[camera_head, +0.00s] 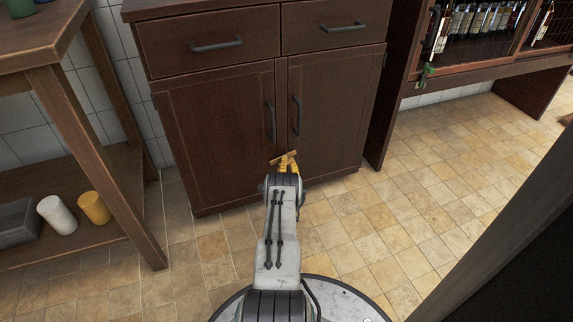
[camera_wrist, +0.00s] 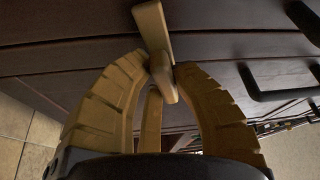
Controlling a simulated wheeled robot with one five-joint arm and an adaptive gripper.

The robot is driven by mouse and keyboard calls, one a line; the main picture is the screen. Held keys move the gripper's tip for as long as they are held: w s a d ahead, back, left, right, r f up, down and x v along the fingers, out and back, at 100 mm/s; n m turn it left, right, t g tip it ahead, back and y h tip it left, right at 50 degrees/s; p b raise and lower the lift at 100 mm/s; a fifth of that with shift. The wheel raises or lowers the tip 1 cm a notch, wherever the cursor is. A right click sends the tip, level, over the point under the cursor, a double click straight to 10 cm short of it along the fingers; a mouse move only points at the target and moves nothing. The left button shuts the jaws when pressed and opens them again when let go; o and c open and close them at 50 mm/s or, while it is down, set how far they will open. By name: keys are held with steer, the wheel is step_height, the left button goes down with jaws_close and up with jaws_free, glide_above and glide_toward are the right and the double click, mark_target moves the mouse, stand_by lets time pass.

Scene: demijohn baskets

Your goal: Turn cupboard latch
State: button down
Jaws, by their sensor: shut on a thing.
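The cupboard (camera_head: 225,130) is dark brown, with two shut doors that meet at a vertical seam. In the wrist view the latch (camera_wrist: 152,25) shows a long bar and a stub that points toward me. My gripper (camera_head: 289,164) is at the latch, in front of the doors. In the wrist view the yellow-tan fingers of my gripper (camera_wrist: 161,68) are closed on the stub, one on each side. My arm hides the floor below it.
Two dark vertical door handles (camera_head: 270,120) (camera_head: 296,115) stand above the latch; one also shows in the wrist view (camera_wrist: 275,94). A wooden shelf unit (camera_head: 55,110) with a white and a yellow cup is at left. Tiled floor (camera_head: 400,225) at right is clear.

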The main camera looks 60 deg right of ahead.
steer(key=shift+r, duration=0.1)
steer(key=c, duration=1)
jaws_free()
steer(key=shift+c, duration=0.2)
steer(key=v, duration=1.2)
